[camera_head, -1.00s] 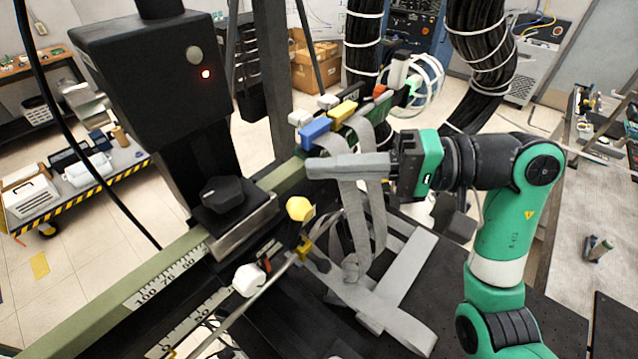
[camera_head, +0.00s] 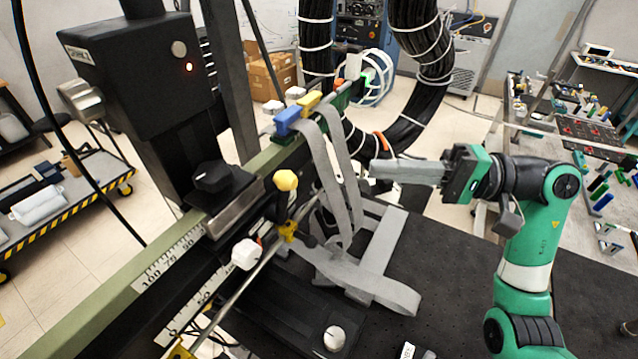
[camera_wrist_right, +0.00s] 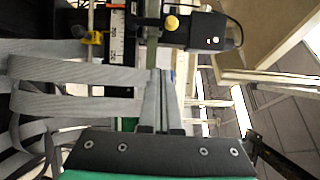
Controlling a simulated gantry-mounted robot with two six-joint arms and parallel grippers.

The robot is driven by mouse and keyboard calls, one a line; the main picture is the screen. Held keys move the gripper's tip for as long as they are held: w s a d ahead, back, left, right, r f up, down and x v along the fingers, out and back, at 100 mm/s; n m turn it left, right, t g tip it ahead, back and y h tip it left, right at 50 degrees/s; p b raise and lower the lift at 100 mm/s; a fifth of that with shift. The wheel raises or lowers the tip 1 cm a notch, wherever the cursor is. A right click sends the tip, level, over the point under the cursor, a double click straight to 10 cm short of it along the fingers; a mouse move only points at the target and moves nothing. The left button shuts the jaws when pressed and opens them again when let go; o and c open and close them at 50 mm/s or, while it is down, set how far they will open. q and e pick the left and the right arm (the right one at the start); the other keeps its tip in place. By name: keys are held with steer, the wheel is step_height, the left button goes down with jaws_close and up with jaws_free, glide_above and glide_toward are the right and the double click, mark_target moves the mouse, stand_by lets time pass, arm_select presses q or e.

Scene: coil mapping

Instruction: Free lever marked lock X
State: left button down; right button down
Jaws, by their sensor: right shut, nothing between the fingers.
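A lever with a yellow knob (camera_head: 286,180) stands on the green rail beside the black column, and a yellow knob also shows in the right wrist view (camera_wrist_right: 171,22). A white knob (camera_head: 246,254) sits lower on the rail's near side. I cannot read a lock X marking on either. My right gripper (camera_head: 374,169) is shut and empty, in the air right of the yellow knob and clear of it. In the right wrist view its fingers (camera_wrist_right: 161,78) lie together in front of grey straps. My left gripper is not in view.
Grey straps (camera_head: 322,165) hang from the rail beside blue and yellow clips (camera_head: 287,120) and lie on the black table (camera_head: 450,280). A black box (camera_head: 140,75) with a red light tops the column. Thick black cables (camera_head: 425,80) hang behind.

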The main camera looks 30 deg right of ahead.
mark_target(281, 199)
steer(key=w+a+p, duration=0.3)
steer(key=a+p, duration=0.1)
steer(key=a, duration=0.6)
steer(key=shift+w+a+r, duration=0.2)
steer(key=shift+w+a, duration=0.1)
steer(key=shift+w, duration=0.1)
steer(key=shift+s+a+r+n+g+b, duration=0.15)
steer(key=shift+s+a+n+g+b, duration=0.2)
steer(key=shift+a+n+b, duration=0.2)
